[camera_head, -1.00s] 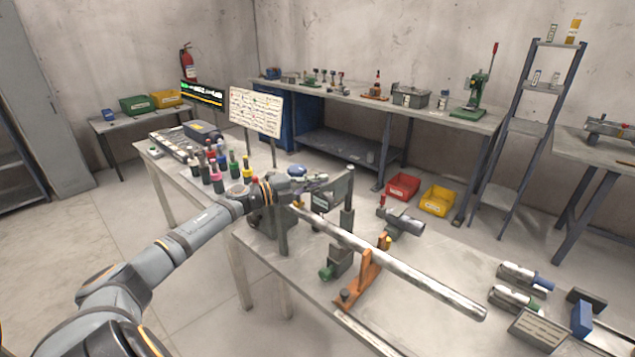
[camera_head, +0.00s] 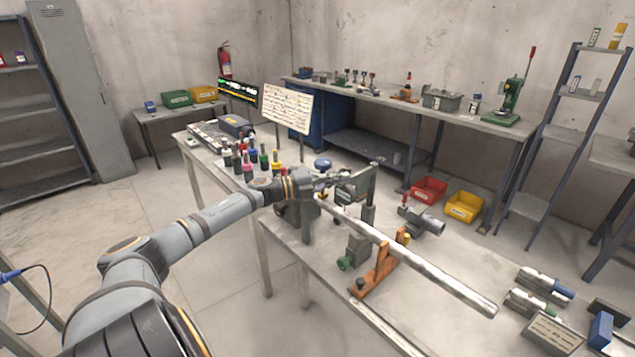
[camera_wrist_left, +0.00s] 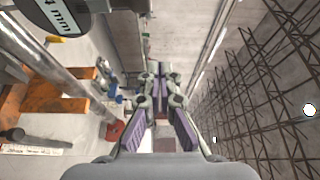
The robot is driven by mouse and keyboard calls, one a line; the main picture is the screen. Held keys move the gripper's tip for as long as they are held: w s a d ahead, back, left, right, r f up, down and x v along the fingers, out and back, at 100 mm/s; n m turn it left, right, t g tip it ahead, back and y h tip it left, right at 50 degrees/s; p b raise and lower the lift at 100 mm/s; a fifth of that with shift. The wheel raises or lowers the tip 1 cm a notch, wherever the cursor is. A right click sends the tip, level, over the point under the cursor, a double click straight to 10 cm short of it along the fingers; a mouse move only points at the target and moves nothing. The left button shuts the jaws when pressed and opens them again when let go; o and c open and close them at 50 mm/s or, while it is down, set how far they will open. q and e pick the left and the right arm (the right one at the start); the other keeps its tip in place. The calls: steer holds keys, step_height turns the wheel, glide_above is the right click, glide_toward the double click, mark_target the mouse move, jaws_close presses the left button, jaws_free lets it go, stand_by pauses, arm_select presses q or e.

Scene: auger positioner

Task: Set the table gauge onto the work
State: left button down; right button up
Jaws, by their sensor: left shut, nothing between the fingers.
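The work appears to be a long, pale metal bar (camera_head: 420,262) lying lengthwise over the bench, resting on an orange stand (camera_head: 377,273). A grey labelled piece (camera_head: 347,193), possibly the table gauge, sits beside an upright dark post (camera_head: 370,188) near the bar's far end. In the left wrist view a dark rounded piece marked "4 mm" (camera_wrist_left: 58,14) shows at top left, next to the bar (camera_wrist_left: 50,60). My left gripper (camera_head: 343,176) is shut and empty, close to the labelled piece; its fingers (camera_wrist_left: 159,72) show in the wrist view. My right gripper is out of view.
Several coloured-cap bottles (camera_head: 250,158) and a sign board (camera_head: 287,108) stand on the bench behind my left arm. A dark cylinder (camera_head: 425,222) lies beyond the bar. Metal cylinders (camera_head: 545,285) and a blue block (camera_head: 601,330) lie at right. The bench between is mostly clear.

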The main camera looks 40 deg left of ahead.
arm_select(q)
steer(key=s+a+f+p, duration=0.1)
steer(key=s+a+p, duration=0.2)
steer(key=a, duration=0.4)
steer(key=shift+s+a+f, duration=0.2)
steer(key=shift+s+f, duration=0.15)
steer(key=shift+s, duration=0.1)
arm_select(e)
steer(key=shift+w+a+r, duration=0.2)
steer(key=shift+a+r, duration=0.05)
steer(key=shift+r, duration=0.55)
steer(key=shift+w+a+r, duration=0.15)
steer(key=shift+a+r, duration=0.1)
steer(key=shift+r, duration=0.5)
